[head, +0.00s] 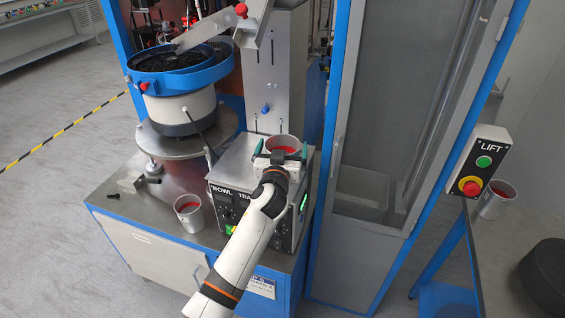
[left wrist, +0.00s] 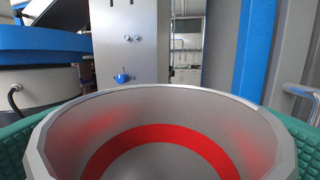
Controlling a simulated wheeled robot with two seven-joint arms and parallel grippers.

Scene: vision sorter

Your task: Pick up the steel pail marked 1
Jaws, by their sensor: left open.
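A steel pail (head: 284,143) with a red band inside stands on top of the control box. My left gripper (head: 281,154) is at this pail, its green-padded jaws open on either side of it. In the left wrist view the pail's rim (left wrist: 165,90) fills the lower part, with a green pad at each side; I cannot tell whether the pads touch it. A second steel pail (head: 189,213) stands on the bench left of the box. A third pail (head: 494,200) stands on the table at the right. I can read no number on any pail. My right gripper is out of view.
The control box (head: 236,172) stands on a blue-edged bench (head: 120,205). A blue bowl feeder (head: 178,68) is behind left. A tall grey cabinet with a blue frame (head: 335,130) rises close on the right. A LIFT button box (head: 480,160) is farther right.

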